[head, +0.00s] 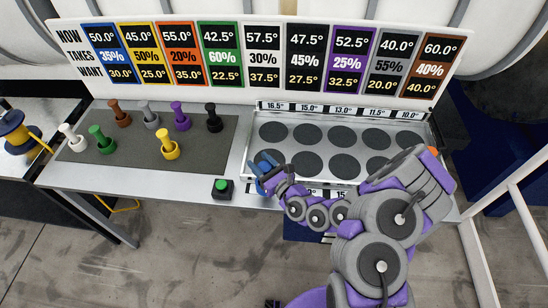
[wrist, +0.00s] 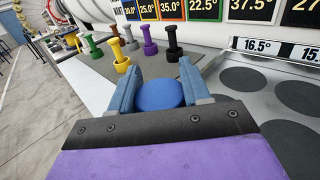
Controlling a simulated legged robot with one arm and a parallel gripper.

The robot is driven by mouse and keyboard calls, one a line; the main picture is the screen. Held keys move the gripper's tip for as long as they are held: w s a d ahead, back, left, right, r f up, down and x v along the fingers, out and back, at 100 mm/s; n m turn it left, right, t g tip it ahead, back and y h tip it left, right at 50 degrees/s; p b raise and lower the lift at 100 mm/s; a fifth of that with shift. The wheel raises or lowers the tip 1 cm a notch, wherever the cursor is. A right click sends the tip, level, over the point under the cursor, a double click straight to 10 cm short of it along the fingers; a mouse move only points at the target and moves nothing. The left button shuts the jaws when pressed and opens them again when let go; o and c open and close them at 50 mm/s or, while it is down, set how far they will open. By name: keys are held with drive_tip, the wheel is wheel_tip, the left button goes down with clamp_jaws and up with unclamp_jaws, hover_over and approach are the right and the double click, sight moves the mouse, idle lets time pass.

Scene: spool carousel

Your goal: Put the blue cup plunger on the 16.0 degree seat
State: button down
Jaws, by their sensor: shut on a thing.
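The blue cup plunger (wrist: 160,95) shows as a round blue disc between the two blue-grey fingers of my gripper (wrist: 162,88) in the wrist view. My gripper is shut on it. In the head view my gripper (head: 262,166) is over the left front corner of the seat tray (head: 247,150); the plunger is hard to tell from the blue fingers there. The tray has two rows of dark round seats. The front labels are mostly hidden by my arm, and no 16.0 label can be read.
Several other plungers, including yellow (head: 167,146) and black (head: 213,119), stand on the grey mat (head: 205,155) left of the tray. A box with a green button (head: 222,188) is at the front edge. A numbered board (head: 255,60) stands behind. The visible seats look empty.

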drive_tip(key=w+b, duration=0.1)
drive_tip(key=b, duration=0.2)
drive_tip(key=w+b, duration=0.1)
drive_tip(key=b, duration=0.3)
drive_tip(key=shift+d+f, duration=0.1)
drive_tip(key=shift+f, duration=0.3)
drive_tip(key=w+f+b, duration=0.4)
drive_tip(key=w+b, duration=0.2)
drive_tip(key=w, duration=0.7)
drive_tip(key=shift+w+d+f+b, duration=0.15)
drive_tip(key=shift+w+d+b, duration=0.1)
drive_tip(key=shift+b, duration=0.15)
drive_tip(key=c, duration=0.9)
unclamp_jaws()
drive_tip(key=shift+a+f, duration=0.1)
drive_tip(key=shift+c, duration=0.2)
drive_tip(key=o, duration=0.4)
drive_tip(key=shift+a+f, duration=0.1)
drive_tip(key=shift+a, duration=0.5)
drive_tip(key=p+v, duration=0.1)
drive_tip(key=v, duration=0.5)
drive_tip(key=p+v, duration=0.1)
drive_tip(key=v, duration=0.5)
drive_tip(key=shift+d, duration=0.45)
